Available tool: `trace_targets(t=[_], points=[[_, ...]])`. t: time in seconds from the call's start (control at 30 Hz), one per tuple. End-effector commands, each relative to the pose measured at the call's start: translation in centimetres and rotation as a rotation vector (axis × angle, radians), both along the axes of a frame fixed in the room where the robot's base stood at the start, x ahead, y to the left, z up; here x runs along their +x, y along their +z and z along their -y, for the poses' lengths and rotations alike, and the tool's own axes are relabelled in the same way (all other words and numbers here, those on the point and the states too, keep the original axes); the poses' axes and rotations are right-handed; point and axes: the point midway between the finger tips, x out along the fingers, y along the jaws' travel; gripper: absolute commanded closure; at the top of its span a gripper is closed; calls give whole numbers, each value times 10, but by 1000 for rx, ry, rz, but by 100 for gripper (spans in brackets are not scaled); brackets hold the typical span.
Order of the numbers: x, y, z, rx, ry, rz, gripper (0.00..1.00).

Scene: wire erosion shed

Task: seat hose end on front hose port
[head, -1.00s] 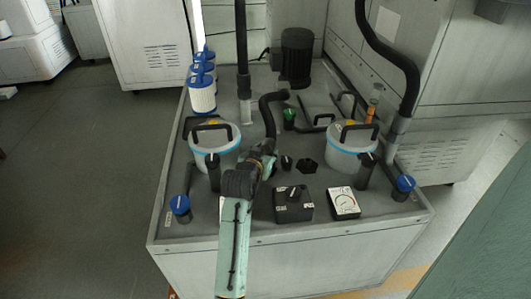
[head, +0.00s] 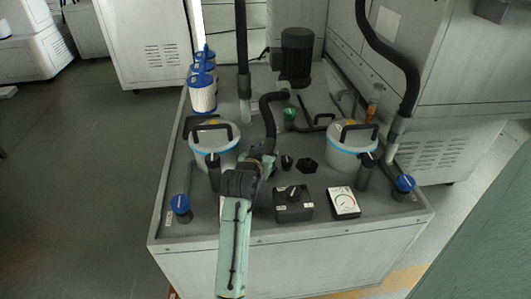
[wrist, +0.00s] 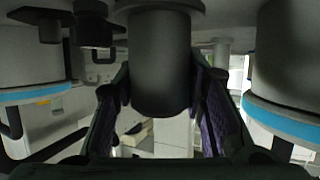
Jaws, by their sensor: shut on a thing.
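The black hose (head: 270,112) arches over the grey tank top between the two canisters, and its near end drops to my gripper (head: 263,155). In the wrist view, the dark round hose end (wrist: 158,62) sits between the two purple-padded fingers of my gripper (wrist: 160,105), which is shut on it. In the head view my arm hides the place under the hose end. I cannot tell which fitting is the front hose port, or whether the hose end touches one.
Blue-banded canisters stand left (head: 213,145) and right (head: 351,148) of my gripper. A black switch box (head: 293,204) and a dial gauge (head: 343,203) lie near the front edge. A black motor (head: 296,57) stands behind. A thick hose (head: 385,40) rises at the right.

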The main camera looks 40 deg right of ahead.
Motion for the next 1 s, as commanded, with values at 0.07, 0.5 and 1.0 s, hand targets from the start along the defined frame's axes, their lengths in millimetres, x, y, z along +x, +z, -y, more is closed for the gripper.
trace_targets(t=[0.07,0.5,1.0], points=[[0,3,0,-5,1,5,100],[0,3,0,-5,1,5,100],[0,-2,0,-5,1,5,100]])
